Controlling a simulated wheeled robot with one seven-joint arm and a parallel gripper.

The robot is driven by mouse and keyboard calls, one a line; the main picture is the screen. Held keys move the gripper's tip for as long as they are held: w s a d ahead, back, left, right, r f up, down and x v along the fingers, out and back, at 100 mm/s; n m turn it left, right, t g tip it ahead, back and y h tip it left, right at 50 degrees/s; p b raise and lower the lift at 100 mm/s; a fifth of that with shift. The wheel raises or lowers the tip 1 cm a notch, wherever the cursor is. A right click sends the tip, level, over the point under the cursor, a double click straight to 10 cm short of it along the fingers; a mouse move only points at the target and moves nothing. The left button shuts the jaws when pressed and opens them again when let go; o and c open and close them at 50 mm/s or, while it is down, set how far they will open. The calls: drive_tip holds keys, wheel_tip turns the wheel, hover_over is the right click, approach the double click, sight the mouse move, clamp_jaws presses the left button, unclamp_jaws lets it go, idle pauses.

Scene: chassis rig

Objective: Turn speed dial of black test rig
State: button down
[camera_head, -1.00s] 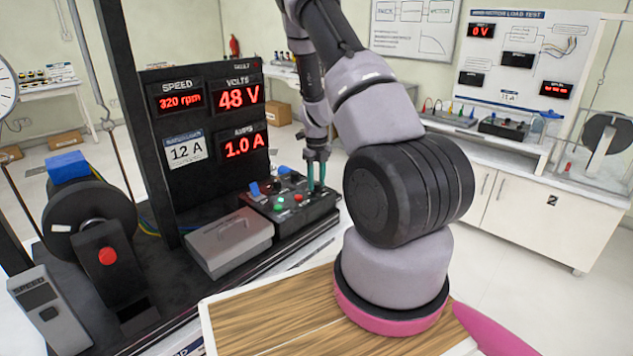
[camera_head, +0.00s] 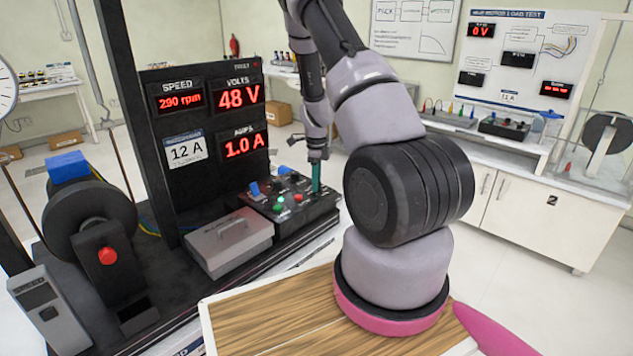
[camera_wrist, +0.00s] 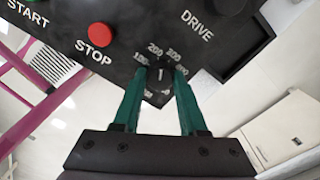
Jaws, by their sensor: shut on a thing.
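The black test rig (camera_head: 205,100) stands at the left in the head view, with displays reading 290 rpm, 48 V and 1.0 A. Its control box (camera_head: 292,212) has coloured buttons and blue switches. In the wrist view the small black speed dial (camera_wrist: 160,74), ringed by numbers, sits at a corner of the dark panel, below DRIVE and beside the red STOP button (camera_wrist: 99,36). My gripper (camera_wrist: 160,80) has its green fingers on either side of the dial, shut on it. In the head view my gripper (camera_head: 316,180) points down at the box's right end, and the dial is hidden.
A motor wheel with a red button (camera_head: 107,256) is at the left. A wooden-topped surface (camera_head: 280,315) lies in front. A white bench (camera_head: 540,200) stands at the right.

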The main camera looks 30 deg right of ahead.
drive_tip(key=n, duration=0.4)
drive_tip(key=shift+n, duration=0.4)
drive_tip(key=n, duration=1)
drive_tip(key=shift+n, duration=3)
drive_tip(key=shift+c, duration=2.3)
unclamp_jaws()
